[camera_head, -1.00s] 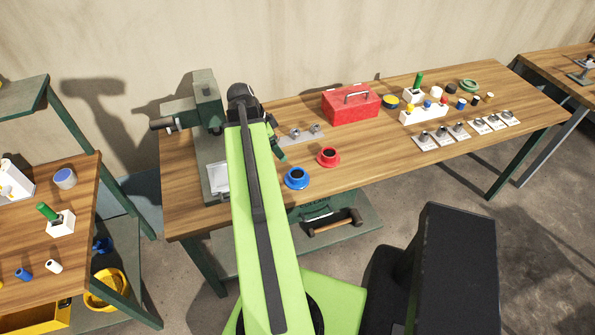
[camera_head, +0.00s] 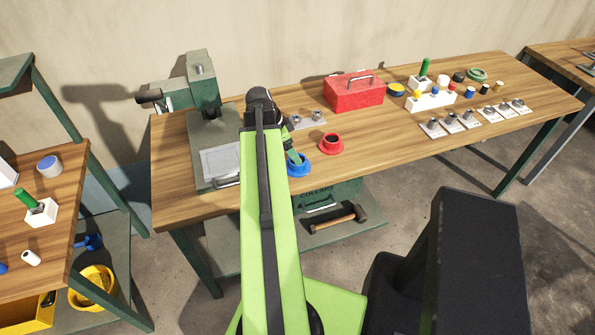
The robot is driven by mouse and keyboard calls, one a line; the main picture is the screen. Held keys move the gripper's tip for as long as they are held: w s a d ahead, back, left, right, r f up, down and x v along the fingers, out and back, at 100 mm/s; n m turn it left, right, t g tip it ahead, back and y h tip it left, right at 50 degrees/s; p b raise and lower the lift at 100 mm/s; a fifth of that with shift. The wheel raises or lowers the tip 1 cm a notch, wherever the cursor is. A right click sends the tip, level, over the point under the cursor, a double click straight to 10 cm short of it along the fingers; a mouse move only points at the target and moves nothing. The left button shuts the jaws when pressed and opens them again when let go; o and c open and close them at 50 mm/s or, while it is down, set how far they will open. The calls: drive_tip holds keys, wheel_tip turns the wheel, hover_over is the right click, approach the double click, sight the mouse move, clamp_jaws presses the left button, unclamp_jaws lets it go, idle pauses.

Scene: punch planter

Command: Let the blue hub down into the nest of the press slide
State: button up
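The blue hub (camera_head: 302,171), a wide flange with a raised collar, sits on the bench near its front edge. My arm partly covers its left side. The green press (camera_head: 204,88) stands at the bench's left end. Its slide (camera_head: 221,160), a pale plate with a front handle (camera_head: 228,182), lies left of my arm. I cannot make out the nest.
A red hub (camera_head: 331,145) stands close right of the blue one. A red toolbox (camera_head: 354,92) and a grey plate with two studs (camera_head: 308,121) are behind. Several small parts and white plates fill the bench's right half. Bare wood lies along the middle front.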

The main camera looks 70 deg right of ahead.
drive_tip(key=b+x, duration=0.5)
drive_tip(key=shift+a+f, duration=0.2)
drive_tip(key=shift+f, duration=0.05)
drive_tip(key=shift+r, duration=0.15)
clamp_jaws()
